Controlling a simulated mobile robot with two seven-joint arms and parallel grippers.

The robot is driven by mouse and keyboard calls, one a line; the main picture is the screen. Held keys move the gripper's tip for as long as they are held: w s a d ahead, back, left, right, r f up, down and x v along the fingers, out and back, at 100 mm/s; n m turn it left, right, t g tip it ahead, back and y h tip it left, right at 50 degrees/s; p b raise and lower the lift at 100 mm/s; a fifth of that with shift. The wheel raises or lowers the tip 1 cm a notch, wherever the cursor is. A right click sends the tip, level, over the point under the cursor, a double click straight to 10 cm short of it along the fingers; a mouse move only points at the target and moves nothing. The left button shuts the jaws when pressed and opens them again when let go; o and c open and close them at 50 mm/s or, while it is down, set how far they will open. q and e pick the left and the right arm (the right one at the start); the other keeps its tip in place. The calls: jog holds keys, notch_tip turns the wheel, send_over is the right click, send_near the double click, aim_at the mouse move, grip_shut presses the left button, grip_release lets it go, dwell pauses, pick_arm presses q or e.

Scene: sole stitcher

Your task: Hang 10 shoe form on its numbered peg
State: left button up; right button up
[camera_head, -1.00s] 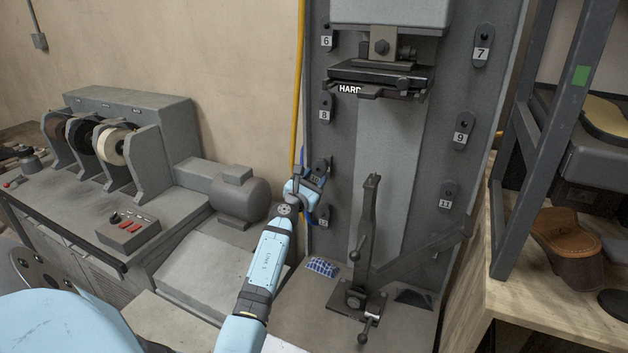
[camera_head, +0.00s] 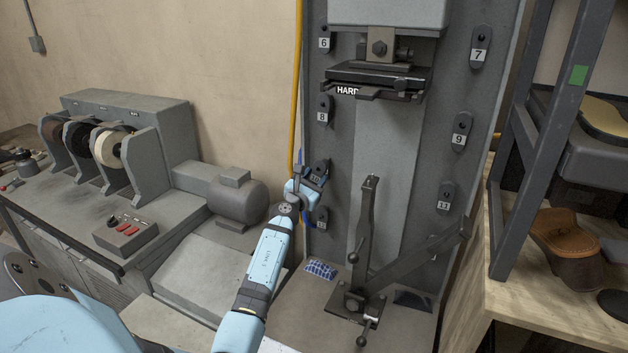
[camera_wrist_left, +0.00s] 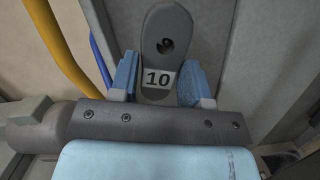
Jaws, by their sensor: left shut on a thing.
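The grey shoe form numbered 10 (camera_head: 318,170) is at the left column of the machine's panel, between form 8 and a lower form. In the left wrist view the form (camera_wrist_left: 166,50) shows its white "10" label and a hole near its top, with something dark in the hole. My left gripper (camera_head: 312,182) is shut on the form, with one blue finger on each side of its lower part, as the left wrist view (camera_wrist_left: 161,82) shows. The form lies close against the grey panel (camera_wrist_left: 225,30); I cannot tell whether it rests on its peg. My right gripper is not in view.
Other forms hang on the panel: 6 (camera_head: 324,40), 8 (camera_head: 324,110), 7 (camera_head: 480,48), 9 (camera_head: 460,130) and 11 (camera_head: 445,197). A yellow hose (camera_head: 298,80) runs close left of my gripper. A lever stand (camera_head: 366,230) rises to its right.

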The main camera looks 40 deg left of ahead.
pick_arm(q)
jog(key=shift+b+x, duration=0.45)
jog(key=shift+x, duration=0.55)
dwell(0.7)
jog(key=shift+f, duration=0.15)
jog(key=o, duration=1.4)
jog(key=shift+c, duration=0.2)
jog(key=shift+f, duration=0.1)
jog(key=v, duration=1.3)
jog(key=shift+s+p, duration=0.3)
jog(key=shift+s, duration=0.1)
jog(key=shift+d, duration=0.1)
